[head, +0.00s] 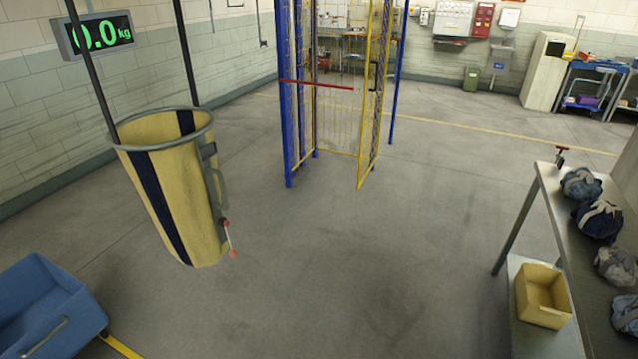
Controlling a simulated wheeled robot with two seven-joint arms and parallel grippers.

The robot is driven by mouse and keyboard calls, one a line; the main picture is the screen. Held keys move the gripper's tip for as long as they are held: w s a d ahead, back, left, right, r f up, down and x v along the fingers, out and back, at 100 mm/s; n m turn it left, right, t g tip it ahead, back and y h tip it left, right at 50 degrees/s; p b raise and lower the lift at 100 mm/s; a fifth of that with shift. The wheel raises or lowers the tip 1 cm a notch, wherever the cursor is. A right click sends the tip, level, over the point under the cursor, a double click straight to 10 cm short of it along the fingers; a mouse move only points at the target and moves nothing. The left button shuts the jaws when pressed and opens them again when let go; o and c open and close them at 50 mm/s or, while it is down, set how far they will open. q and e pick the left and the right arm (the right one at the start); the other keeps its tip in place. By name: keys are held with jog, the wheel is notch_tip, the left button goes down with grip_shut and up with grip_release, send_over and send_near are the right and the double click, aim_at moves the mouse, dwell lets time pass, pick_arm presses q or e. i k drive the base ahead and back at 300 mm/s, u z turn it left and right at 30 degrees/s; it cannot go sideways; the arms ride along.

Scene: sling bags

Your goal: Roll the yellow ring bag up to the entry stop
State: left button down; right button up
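The yellow ring bag (196,195) hangs at the left, its mouth held open by a grey ring (205,132). Two dark straps or bars run up from the ring out of the picture. The bag has dark vertical stripes, a grey handle (213,175) on its right side and a short red-ended piece (229,239) low on that side. A red bar (315,85) crosses the front of a blue and yellow mesh cage (287,110) further back, apart from the bag. I cannot tell for sure that this bar is the entry stop. Neither of my grippers shows.
A display (95,35) reads 0.0 kg at the upper left. A blue bin (45,310) stands at the lower left. A table (560,215) with several cloth bundles and a yellow box (541,296) below stands at the right. The middle floor is clear.

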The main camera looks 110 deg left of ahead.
aim_at(169, 154)
jog(key=u, duration=4.1)
jog(key=i, duration=1)
jog(key=z, duration=0.2)
